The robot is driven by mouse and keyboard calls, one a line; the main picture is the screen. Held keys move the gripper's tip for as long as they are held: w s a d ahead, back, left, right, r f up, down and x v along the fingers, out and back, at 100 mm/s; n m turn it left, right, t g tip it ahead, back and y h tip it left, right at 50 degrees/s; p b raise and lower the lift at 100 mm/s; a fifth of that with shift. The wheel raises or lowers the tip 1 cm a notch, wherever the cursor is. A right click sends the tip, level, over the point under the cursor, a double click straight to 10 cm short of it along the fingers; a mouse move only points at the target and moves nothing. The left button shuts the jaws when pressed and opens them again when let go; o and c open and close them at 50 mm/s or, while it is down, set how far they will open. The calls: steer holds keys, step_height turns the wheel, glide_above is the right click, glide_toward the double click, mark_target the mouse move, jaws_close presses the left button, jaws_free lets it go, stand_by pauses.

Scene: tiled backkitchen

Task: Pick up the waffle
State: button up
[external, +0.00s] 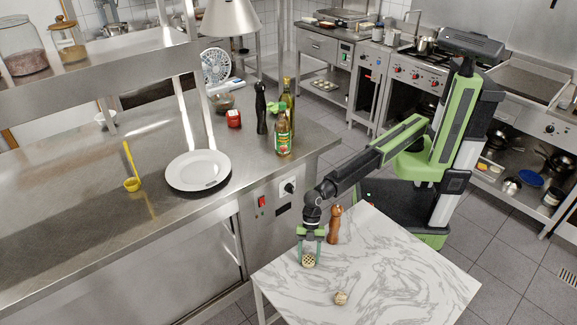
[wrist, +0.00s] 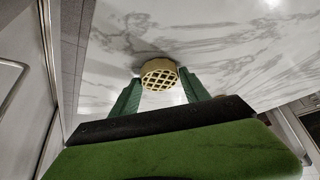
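The waffle (external: 309,261) is a small, thick, pale yellow disc with a dark grid. It is at the left part of the marble-topped table (external: 400,262). My gripper (external: 310,258) points down over that table, with the waffle between its two green fingers. In the wrist view, the waffle (wrist: 159,77) sits between the fingertips, which appear to press its two sides. Its grid face is turned toward the wrist camera, and a dark shadow lies by its upper edge. I cannot tell whether it touches the tabletop.
A brown wooden mill (external: 335,224) stands close beside my gripper on the right. A small round beige item (external: 341,298) lies nearer the table's front. The table's right side is clear. The steel counter on the left bears a white plate (external: 198,171) and bottles (external: 283,132).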

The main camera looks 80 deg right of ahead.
mark_target(309, 258)
steer(key=c, duration=0.9)
steer(key=shift+r, duration=0.1)
steer(key=shift+r+p, duration=0.3)
steer(key=shift+p, duration=0.05)
step_height(309, 258, up, 4)
steer(key=p, duration=0.4)
steer(key=shift+f, duration=0.1)
steer(key=w+d+r+p, duration=0.1)
steer(key=d+r+p, duration=0.1)
steer(key=d, duration=0.1)
steer(key=w+d+r+p, duration=0.1)
steer(key=d+r+p, duration=0.1)
steer(key=d, duration=0.2)
steer(key=w+d+r+p, duration=0.2)
steer(key=d, duration=0.2)
steer(key=shift+r, duration=0.2)
